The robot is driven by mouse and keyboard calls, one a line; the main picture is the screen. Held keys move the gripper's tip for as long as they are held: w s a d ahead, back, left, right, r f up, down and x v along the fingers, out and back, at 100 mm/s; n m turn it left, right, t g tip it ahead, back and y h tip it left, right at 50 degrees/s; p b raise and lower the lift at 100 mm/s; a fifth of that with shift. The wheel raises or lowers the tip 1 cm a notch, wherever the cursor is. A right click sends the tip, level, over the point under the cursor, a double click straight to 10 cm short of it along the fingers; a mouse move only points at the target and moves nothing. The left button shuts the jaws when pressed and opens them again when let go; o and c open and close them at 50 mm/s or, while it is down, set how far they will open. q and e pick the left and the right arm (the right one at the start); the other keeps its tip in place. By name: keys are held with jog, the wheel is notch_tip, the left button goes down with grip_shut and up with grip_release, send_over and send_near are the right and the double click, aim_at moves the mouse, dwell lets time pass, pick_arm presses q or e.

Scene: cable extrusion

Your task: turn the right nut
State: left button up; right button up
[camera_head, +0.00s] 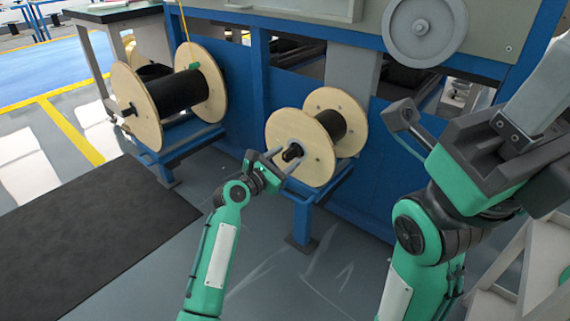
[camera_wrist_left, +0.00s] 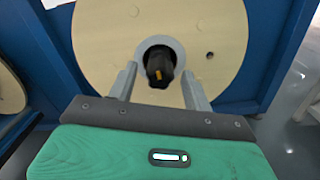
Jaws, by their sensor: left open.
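The right nut (camera_head: 292,152) is a dark knob at the centre of the right wooden spool (camera_head: 309,156), which carries black cable. In the left wrist view the nut (camera_wrist_left: 160,66) has a small yellow mark and sits inside a grey ring on the spool face. My left gripper (camera_head: 280,155) is open in front of the spool. Its two fingers (camera_wrist_left: 159,78) show on either side of the nut, apart from it in the picture; the exact depth gap is hard to judge. My right gripper (camera_head: 468,142) is at the right, away from the nut; its fingertips are not clear.
A left wooden spool (camera_head: 141,108) with black cable stands on a blue stand. A blue machine frame (camera_head: 258,80) is behind the spools, with a grey wheel (camera_head: 425,25) above. A dark mat (camera_head: 90,225) lies at left. Pale steps (camera_head: 540,265) stand at lower right.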

pick_arm(q)
jog(key=shift+w+d, duration=0.15)
jog(key=shift+w, duration=0.1)
jog(key=shift+c, duration=0.4)
jog(key=c, duration=0.9)
